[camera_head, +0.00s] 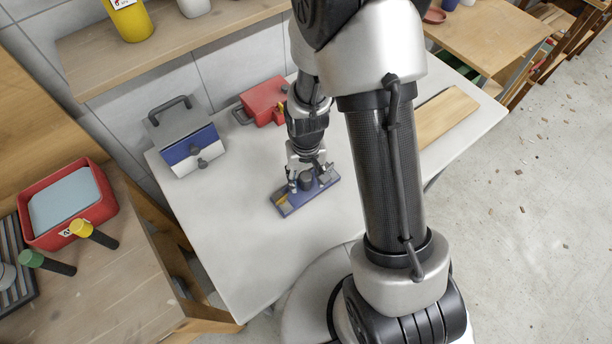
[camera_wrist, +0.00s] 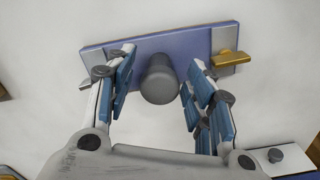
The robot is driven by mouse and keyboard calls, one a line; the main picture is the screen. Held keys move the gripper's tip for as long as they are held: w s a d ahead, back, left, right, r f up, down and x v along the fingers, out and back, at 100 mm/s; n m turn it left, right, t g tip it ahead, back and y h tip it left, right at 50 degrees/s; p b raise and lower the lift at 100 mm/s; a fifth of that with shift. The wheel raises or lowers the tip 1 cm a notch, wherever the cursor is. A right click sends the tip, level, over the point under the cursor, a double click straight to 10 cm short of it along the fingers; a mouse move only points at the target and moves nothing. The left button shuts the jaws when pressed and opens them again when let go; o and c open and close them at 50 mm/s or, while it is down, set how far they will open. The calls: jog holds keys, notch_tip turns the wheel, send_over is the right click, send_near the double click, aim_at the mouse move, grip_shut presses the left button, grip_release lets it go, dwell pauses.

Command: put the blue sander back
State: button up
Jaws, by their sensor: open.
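The blue sander (camera_head: 291,205) lies flat on the pale tabletop. It is a long blue plate with a round grey knob in the middle and a yellow lever near one end. My gripper (camera_head: 307,183) is over it, pointing down. In the wrist view the sander's plate (camera_wrist: 185,45) lies across the upper picture. My open fingers (camera_wrist: 162,78) stand on either side of the grey knob, with a gap on each side. How far the fingertips are above the plate I cannot tell.
A grey-handled box (camera_head: 178,122) with a blue and white front stands at the table's back left. A red toolbox (camera_head: 264,100) stands behind my gripper. A wooden board (camera_head: 447,112) lies at the right. The table's front left is clear. A red tray (camera_head: 97,207) sits on the left bench.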

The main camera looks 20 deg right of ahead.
jog(key=s+r+t+p, duration=0.1)
jog(key=s+r+p, duration=0.1)
jog(key=r, duration=1.2)
jog(key=s+r+t+p, duration=0.1)
jog(key=s+r+p, duration=0.2)
jog(key=r, duration=1)
jog(key=s+r+n+t, duration=0.1)
jog(key=s+r+t, duration=0.1)
jog(key=s+r, duration=0.6)
jog(key=shift+s+t, duration=0.3)
jog(key=shift+s, duration=0.75)
